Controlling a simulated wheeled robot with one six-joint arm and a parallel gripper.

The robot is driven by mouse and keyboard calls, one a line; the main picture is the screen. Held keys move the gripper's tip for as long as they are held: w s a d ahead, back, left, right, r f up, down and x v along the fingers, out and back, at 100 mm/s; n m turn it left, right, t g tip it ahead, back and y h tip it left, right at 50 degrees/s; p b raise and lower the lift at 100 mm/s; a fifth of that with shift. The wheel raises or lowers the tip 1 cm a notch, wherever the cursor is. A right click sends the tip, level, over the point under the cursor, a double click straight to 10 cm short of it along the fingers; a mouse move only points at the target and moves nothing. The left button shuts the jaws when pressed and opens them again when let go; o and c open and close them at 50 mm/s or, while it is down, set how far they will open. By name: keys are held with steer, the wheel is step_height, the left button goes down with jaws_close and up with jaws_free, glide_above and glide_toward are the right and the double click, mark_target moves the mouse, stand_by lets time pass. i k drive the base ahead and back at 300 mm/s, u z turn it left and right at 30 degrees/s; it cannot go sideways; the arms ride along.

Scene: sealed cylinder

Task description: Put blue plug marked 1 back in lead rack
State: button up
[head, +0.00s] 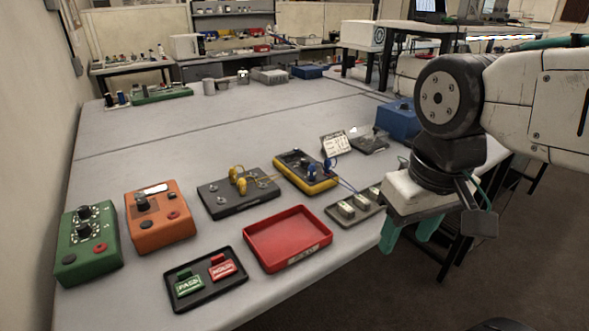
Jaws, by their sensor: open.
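Two blue plugs stand at the right side of the yellow-edged meter box (305,180), a nearer one (313,170) and one beside it (329,166). Blue leads run from there to the right. Their number marks are too small to read. A low grey holder with several metal blocks (333,213), possibly the lead rack, lies near the table's right edge. My gripper (408,234), with teal fingers, is open and empty. It hangs to the right of this holder, by the table edge, apart from the plugs.
A black box (214,207) with yellow plugs stands left of the meter box. A red tray (258,232), a black tray (180,301) with green and red tags, an orange box (165,238) and a green box (75,262) stand nearer. The table's middle (200,135) is clear.

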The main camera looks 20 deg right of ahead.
mark_target(312, 171)
steer(key=u, duration=0.6)
steer(key=k, duration=1.3)
steer(key=i, duration=0.5)
steer(key=z, duration=1)
steer(key=i, duration=1.4)
steer(key=u, duration=0.35)
